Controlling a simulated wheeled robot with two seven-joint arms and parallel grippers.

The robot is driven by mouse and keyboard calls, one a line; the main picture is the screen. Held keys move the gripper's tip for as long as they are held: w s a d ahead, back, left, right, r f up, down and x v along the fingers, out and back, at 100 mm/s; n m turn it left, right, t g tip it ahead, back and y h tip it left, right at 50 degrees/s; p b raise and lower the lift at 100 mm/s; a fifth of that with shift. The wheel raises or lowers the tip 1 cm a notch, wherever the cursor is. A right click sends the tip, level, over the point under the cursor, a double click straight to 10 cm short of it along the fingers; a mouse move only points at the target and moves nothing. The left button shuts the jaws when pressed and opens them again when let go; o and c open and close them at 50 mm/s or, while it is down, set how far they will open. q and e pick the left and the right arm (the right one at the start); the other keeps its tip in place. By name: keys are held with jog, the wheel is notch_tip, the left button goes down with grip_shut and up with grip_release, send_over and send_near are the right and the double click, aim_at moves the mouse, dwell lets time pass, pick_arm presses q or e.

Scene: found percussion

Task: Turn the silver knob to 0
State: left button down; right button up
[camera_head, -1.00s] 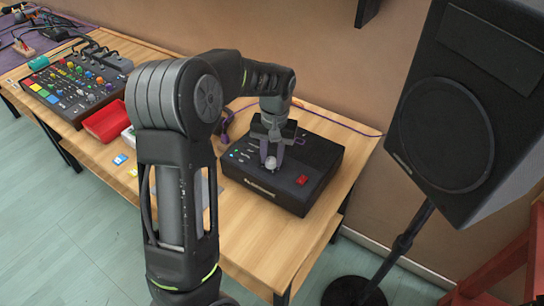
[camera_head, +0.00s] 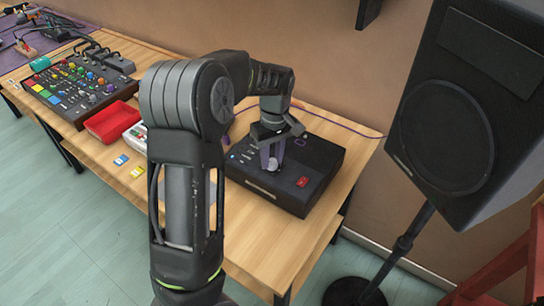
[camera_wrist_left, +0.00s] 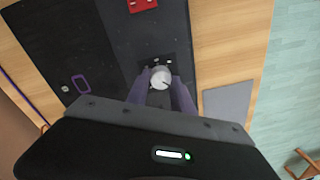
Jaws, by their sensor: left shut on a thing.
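The silver knob (camera_head: 273,165) stands on top of a black box (camera_head: 306,158) on the wooden table. In the left wrist view the knob (camera_wrist_left: 161,78) is a round pale disc with a dark pointer line toward its right side. My left gripper (camera_head: 272,160) comes down onto it from above, its purple fingers shut on the knob's two sides. The fingers (camera_wrist_left: 165,90) also show in the left wrist view. Small white marks sit beside the knob, too small to read. My right gripper is in neither view.
A red switch (camera_head: 302,182) is on the box near the knob. A red tray (camera_head: 111,121) and a mixer (camera_head: 75,88) with coloured knobs stand to the left. A large black speaker (camera_head: 450,130) stands at right. A purple cable lies behind the box.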

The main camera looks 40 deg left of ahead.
aim_at(273, 160)
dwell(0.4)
pick_arm(q)
jog(key=c, duration=1.1)
grip_release()
jog(key=shift+w+r+b, duration=0.2)
jog(key=shift+r+b, duration=0.25)
jog(key=shift+r, duration=3.45)
